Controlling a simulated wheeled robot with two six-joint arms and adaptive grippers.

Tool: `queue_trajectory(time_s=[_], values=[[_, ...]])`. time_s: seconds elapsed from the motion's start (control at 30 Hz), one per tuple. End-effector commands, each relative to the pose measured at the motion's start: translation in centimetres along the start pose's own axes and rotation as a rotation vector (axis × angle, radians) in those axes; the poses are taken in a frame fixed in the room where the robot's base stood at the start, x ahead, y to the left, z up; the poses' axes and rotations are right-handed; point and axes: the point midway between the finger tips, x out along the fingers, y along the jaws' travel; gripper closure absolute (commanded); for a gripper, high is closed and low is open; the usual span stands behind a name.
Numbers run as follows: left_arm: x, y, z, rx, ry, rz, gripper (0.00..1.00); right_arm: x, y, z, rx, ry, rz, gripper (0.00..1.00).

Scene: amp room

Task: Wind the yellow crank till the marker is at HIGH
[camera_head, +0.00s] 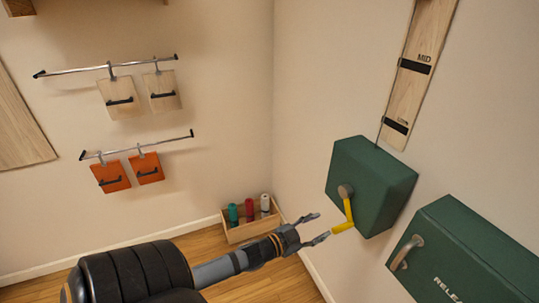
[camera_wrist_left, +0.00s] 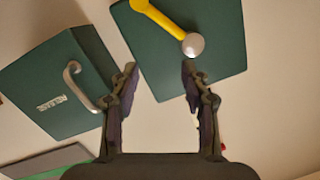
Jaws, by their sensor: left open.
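The yellow crank (camera_head: 348,210) sits on a grey hub on the green box (camera_head: 372,180) fixed to the right wall. Its arm hangs down, ending in a yellow grip at lower left. My left gripper (camera_head: 319,227) is open and empty, its fingertips just left of that grip. In the left wrist view, the open fingers (camera_wrist_left: 158,75) are below the crank arm (camera_wrist_left: 165,18), whose outer end is cut off at the top. A wooden scale board (camera_head: 424,45) above the box reads MID; a lower label is too small to read. HIGH and any clear marker are not in view.
A second green box (camera_head: 470,255), labelled RELEASE in part, with a metal handle (camera_head: 405,252), is mounted at lower right. A wooden crate (camera_head: 248,229) with several coloured spools stands on the floor. Rails with wooden (camera_head: 121,98) and orange (camera_head: 110,177) boards hang on the left wall.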

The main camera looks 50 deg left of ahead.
Motion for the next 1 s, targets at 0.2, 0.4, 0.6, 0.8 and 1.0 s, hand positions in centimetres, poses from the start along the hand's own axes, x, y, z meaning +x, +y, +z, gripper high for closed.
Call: queue_trajectory(time_s=[0.2, 0.4, 0.6, 0.8, 1.0], values=[[-0.2, -0.5, 5.2, -0.023, -0.101, -0.035, 0.54, 0.2, 0.0, 0.0, 0.000, 0.000, 0.000, 0.03], [-0.8, -0.6, 9.9, -0.043, -0.191, -0.062, 0.54, 0.4, 0.0, 0.0, 0.000, 0.000, 0.000, 0.03], [-1.7, -0.4, 14.4, -0.066, -0.282, -0.085, 0.54, 0.5, -0.1, 0.0, 0.000, 0.000, 0.000, 0.03], [-3.0, 0.2, 18.9, -0.090, -0.374, -0.103, 0.54, 0.7, -0.1, 0.1, 0.000, 0.000, 0.000, 0.03], [-4.5, 1.1, 23.1, -0.117, -0.465, -0.117, 0.54, 0.8, -0.1, 0.1, 0.000, 0.000, 0.000, 0.03]])
